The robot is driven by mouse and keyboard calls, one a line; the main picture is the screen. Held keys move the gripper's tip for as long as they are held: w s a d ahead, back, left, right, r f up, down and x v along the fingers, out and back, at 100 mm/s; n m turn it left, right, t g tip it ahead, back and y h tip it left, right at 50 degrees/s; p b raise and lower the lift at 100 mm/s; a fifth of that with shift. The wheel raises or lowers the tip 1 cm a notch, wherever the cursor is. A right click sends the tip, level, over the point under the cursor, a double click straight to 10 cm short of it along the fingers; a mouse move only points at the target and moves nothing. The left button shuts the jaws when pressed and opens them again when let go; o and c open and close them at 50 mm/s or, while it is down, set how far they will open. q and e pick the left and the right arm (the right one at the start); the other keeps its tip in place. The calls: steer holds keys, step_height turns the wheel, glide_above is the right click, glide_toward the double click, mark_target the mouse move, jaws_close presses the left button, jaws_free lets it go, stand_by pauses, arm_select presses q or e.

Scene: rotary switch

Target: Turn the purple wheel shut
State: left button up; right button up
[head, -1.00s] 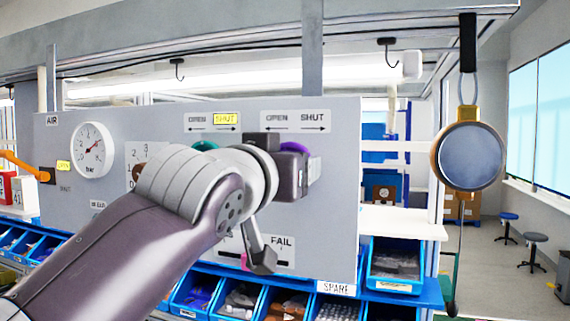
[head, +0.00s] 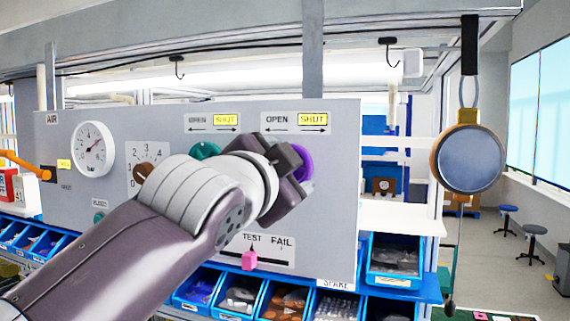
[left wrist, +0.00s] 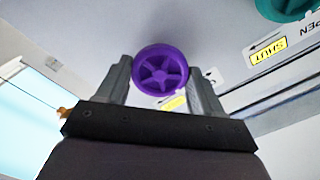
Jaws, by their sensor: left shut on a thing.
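The purple wheel (head: 305,163) is on the grey panel, partly hidden behind my left gripper (head: 293,165). In the left wrist view the purple wheel (left wrist: 160,70) shows its spoked face between the two fingers of my left gripper (left wrist: 159,72), which is shut on its rim. The label above the wheel reads OPEN and SHUT, and its SHUT word (head: 312,119) is lit yellow. My right gripper is in neither view.
A teal wheel (head: 206,151) sits left of the purple one, partly behind my arm; its SHUT label (head: 226,119) is also yellow. A gauge (head: 93,149), a numbered dial (head: 147,166) and a pink TEST/FAIL lever (head: 249,260) share the panel. Blue bins (head: 395,262) stand below.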

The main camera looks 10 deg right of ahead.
arm_select(q)
steer(key=shift+m, duration=0.6)
steer(key=o, duration=1)
steer(key=shift+w, duration=0.15)
steer(key=shift+o, duration=0.2)
steer(key=b+v, duration=0.5)
steer(key=v, duration=0.7)
steer(key=shift+s+a+b, duration=0.15)
steer(key=shift+s+b, duration=0.1)
steer(key=shift+b, duration=0.15)
